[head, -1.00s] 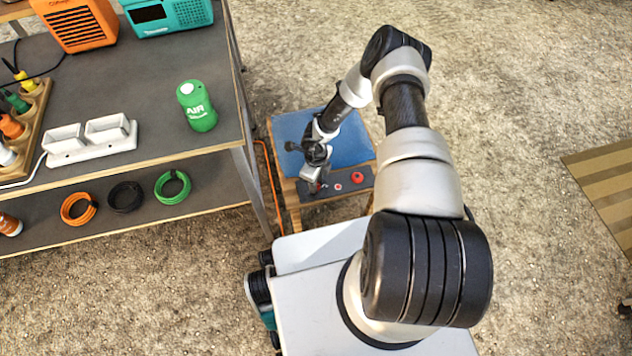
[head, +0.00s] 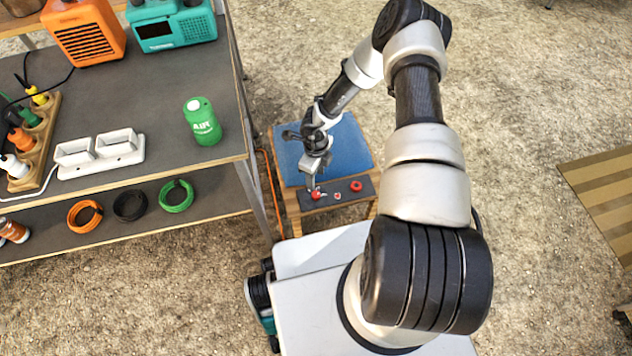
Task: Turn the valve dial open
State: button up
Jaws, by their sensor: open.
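A low wooden stand has a blue top (head: 352,150) and a dark panel (head: 338,190) along its near edge. Red parts show on the panel: a round knob (head: 356,186) at its right, a small red-and-white part (head: 337,196) in the middle, and a red part (head: 316,195) at its left. I cannot tell for sure which one is the valve dial. My gripper (head: 313,188) is open and points down at the left red part, with its fingertips over or beside it. Contact cannot be made out, and the gripper partly hides that part.
An orange cable (head: 271,190) runs between bench and stand.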

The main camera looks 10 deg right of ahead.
notch_tip(320, 180, up, 7)
jog(key=p, duration=0.1)
jog(key=shift+f+p, duration=0.15)
jog(key=shift+p, duration=0.15)
